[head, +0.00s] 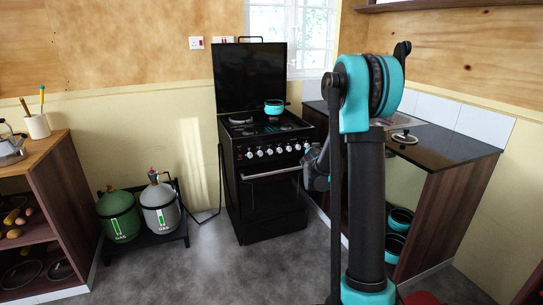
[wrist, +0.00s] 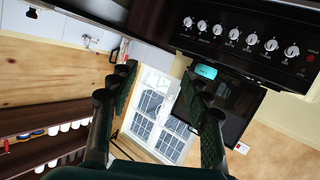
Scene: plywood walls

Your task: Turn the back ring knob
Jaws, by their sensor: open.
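The black stove (head: 268,205) stands against the back wall with its lid raised. A row of several white knobs (head: 279,150) runs along its front panel. In the wrist view the knob row (wrist: 234,34) crosses the upper right, tilted; the small labels are unreadable, so I cannot tell which is the back ring knob. My gripper (wrist: 157,76) is open and empty, its fingers apart from the knobs. In the head view my gripper (head: 316,168) is at the stove's right front, largely hidden behind my arm.
A turquoise pot (head: 274,107) sits at the back of the hob. The dark counter (head: 455,140) with a pot lid (head: 404,137) is right of the stove. Gas cylinders (head: 160,208) stand left. A wooden shelf unit (head: 50,215) is far left. Floor before the stove is clear.

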